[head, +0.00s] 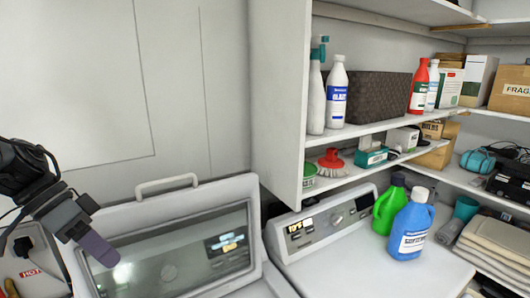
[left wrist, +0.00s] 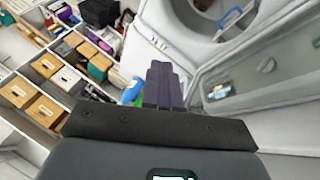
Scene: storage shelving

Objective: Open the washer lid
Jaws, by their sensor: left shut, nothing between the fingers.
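The washer lid (head: 113,225) is at the lower left of the head view, a pale frame around a dark glass window (head: 190,255). It stands raised, with its handle (head: 166,184) along the top edge. In the left wrist view the lid (left wrist: 265,65) is at the right, and a round drum opening (left wrist: 215,8) shows at the top. My left gripper (head: 108,257) is shut and empty, in front of the lid's left part; I cannot tell if it touches. Its closed fingers show in the wrist view (left wrist: 165,72). My right gripper is not in view.
A second white machine with a control panel (head: 325,223) stands to the right, bearing a green bottle (head: 385,212) and a blue bottle (head: 411,228). Shelves with bottles and a woven box (head: 375,95) are above. A wall recess with a "HOT" label (head: 30,273) is at far left.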

